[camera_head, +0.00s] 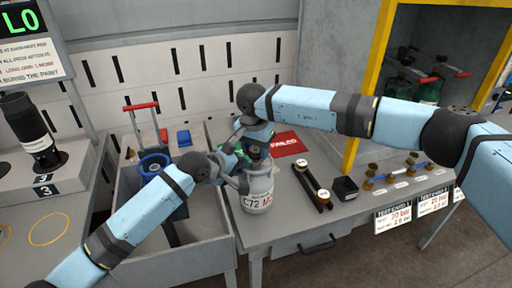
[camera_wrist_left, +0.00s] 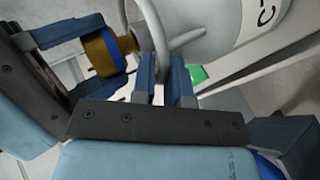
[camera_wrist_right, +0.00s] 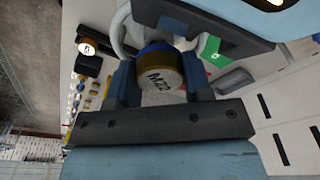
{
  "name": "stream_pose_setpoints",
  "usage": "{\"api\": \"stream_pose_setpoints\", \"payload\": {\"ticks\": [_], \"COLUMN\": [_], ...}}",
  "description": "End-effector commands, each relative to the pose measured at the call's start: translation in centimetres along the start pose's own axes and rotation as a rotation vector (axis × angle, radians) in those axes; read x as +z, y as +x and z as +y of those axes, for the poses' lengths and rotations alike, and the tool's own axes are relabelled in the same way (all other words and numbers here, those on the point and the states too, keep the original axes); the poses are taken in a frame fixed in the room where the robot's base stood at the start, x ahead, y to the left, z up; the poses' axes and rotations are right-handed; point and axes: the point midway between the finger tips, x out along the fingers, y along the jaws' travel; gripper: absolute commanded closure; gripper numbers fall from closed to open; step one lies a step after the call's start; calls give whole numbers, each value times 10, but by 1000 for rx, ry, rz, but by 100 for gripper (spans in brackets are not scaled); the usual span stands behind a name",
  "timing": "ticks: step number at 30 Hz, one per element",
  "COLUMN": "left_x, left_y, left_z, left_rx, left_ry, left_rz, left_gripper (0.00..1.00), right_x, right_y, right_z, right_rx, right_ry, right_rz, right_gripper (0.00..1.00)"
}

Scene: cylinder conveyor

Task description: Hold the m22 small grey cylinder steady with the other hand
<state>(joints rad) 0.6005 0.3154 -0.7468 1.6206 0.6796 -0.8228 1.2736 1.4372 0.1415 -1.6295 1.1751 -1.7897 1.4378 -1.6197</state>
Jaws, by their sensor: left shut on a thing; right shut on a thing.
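The small grey cylinder (camera_head: 258,190), with C72 and a partly hidden second line on its label, stands upright on the grey table near its left end. In the left wrist view its grey body (camera_wrist_left: 215,25) and guard ring are close. My left gripper (camera_wrist_left: 170,88) is shut on the guard ring, from the left side. My right gripper (camera_wrist_right: 160,80) comes in from above and is shut on a brass fitting with a blue band, marked M22 (camera_wrist_right: 160,78). That fitting (camera_wrist_left: 100,52) sits at the cylinder's top, apparently on its valve outlet. In the head view the arms partly hide the cylinder's top.
A yellow-framed cabinet (camera_head: 367,80) stands behind. A blue cylinder (camera_head: 152,168) is left, beside a black one (camera_head: 33,135).

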Motion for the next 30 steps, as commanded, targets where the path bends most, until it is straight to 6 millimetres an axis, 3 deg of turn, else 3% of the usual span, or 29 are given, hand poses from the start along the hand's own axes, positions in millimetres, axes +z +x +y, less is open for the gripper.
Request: {"api": "stream_pose_setpoints", "payload": {"ticks": [14, 15, 19, 30], "left_x": [1, 1, 1, 4], "left_y": [1, 1, 1, 1], "left_z": [-2, -2, -2, 2], "left_rx": [-4, -4, -3, 4], "left_ry": [1, 1, 2, 4], "left_rz": [-1, -1, -2, -7], "left_gripper": [100, 100, 100, 100], "right_x": [2, 2, 2, 4], "right_y": [12, 13, 13, 14], "right_z": [0, 0, 0, -1], "right_rx": [1, 0, 0, -2], "right_ry": [0, 0, 0, -2], "right_rz": [0, 0, 0, -1], "right_gripper": [80, 52, 24, 24]}}
